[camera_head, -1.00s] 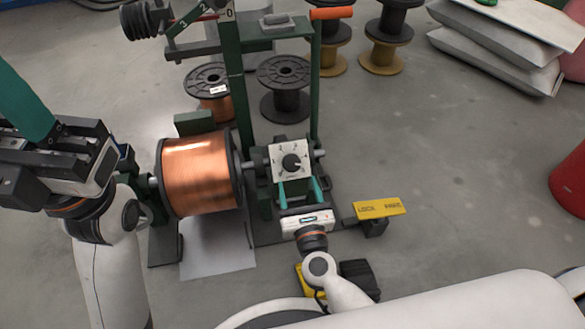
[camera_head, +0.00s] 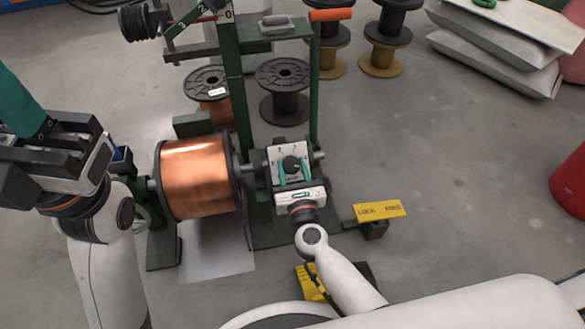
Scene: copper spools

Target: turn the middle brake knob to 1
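The brake knob (camera_head: 291,163) is a small black round knob on a white dial plate (camera_head: 273,154) with marks too small to read. It sits on the green stand, right of the copper spool (camera_head: 196,178). My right gripper (camera_head: 293,172) comes from below, with its two teal fingers apart, one on each side of the knob's lower part. I cannot tell whether they touch the knob. My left gripper (camera_head: 22,112) is at the left edge, away from the knob; its large teal finger is partly cut off, so its opening is unclear.
A yellow lock lever (camera_head: 380,210) stands right of the stand. Green posts (camera_head: 238,85) rise behind the dial, with an orange handle (camera_head: 331,14) on top. Empty black spools (camera_head: 284,88) stand behind.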

